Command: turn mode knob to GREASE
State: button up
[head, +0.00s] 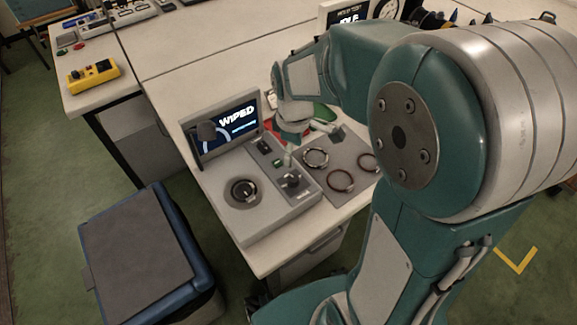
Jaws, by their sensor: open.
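The grey console (225,215) stands on the white table, with a lit screen (226,128) that reads "WIPED". A black knob (291,180) sits on the dark strip at its right side; it looks like the mode knob, but its labels are too small to read. My gripper (311,147) hangs open and empty just behind and above this knob, apart from it, as far as I can tell. One finger is over the console's right edge, the other farther right. A round recess (243,192) with a dark ring is in the console's front left.
A grey mat (355,152) with several dark rings lies right of the console. Red and green items are partly hidden behind my gripper. A blue bin (150,250) with a dark lid stands at the front left. A yellow device (93,76) lies on the far-left table.

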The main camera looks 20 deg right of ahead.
aim_at(293, 178)
notch_tip(293, 178, down, 10)
jog(key=shift+f, duration=0.25)
jog(key=shift+c, duration=0.3)
jog(key=shift+s, duration=0.1)
grip_shut()
